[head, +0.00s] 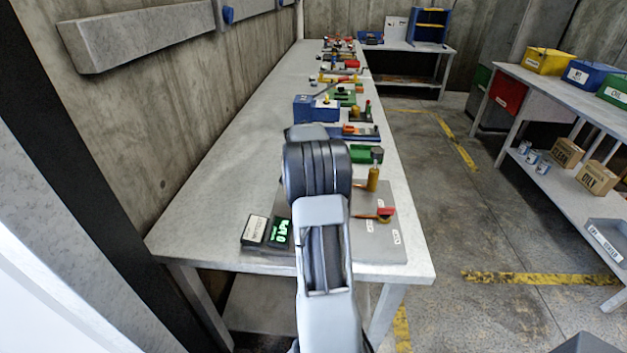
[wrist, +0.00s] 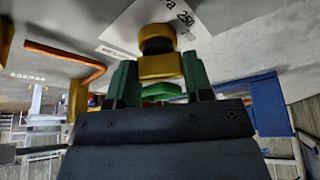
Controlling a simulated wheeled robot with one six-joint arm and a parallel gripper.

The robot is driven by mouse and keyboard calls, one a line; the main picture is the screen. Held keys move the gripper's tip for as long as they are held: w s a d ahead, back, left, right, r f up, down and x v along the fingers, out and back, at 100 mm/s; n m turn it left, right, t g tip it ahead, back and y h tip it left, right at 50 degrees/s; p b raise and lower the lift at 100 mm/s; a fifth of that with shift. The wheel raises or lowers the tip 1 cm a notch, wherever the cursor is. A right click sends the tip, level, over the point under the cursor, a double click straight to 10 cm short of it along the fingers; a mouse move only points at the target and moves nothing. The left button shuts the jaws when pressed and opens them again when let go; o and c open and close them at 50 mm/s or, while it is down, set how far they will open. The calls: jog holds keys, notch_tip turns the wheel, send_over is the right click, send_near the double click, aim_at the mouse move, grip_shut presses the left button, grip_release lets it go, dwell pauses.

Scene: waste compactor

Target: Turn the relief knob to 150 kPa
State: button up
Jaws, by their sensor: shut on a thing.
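In the wrist view, my gripper (wrist: 159,63) has its green fingers on either side of a brass-yellow knob (wrist: 160,68) with a dark middle band, and is shut on it. A white label plate (wrist: 150,22) by the knob reads "250"; the rest of its scale and any pointer mark are cut off or hidden. In the head view, my arm hides the gripper and the knob. A small black display (head: 281,233) with green digits stands at the bench's near end; I cannot read its value surely.
A grey panel (head: 374,243) on the bench (head: 207,215) carries a red-handled valve (head: 385,212) and an upright brass cylinder (head: 373,179) close right of my arm. A blue box (head: 316,109) and several fittings stand farther back. The bench's left side is clear.

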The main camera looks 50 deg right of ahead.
jog(key=m+g+b, duration=0.1)
jog(key=m+g, duration=0.1)
jog(key=m, duration=0.3)
jog(key=shift+m, duration=0.3)
jog(key=m, duration=0.2)
jog(key=m+g+y+p, duration=0.1)
jog(key=m, duration=0.1)
jog(key=shift+d+g, duration=0.1)
jog(key=shift+g, duration=0.2)
jog(key=shift+w+m+g+y+p, duration=0.1)
jog(key=shift+m+g+y+p, duration=0.25)
jog(key=shift+m, duration=0.75)
jog(key=o, duration=0.7)
jog(key=shift+d, duration=0.1)
jog(key=shift+o, duration=1.1)
jog(key=p+v, duration=0.2)
jog(key=v, duration=1.1)
jog(key=shift+r+p, duration=0.35)
jog(key=shift+r, duration=0.05)
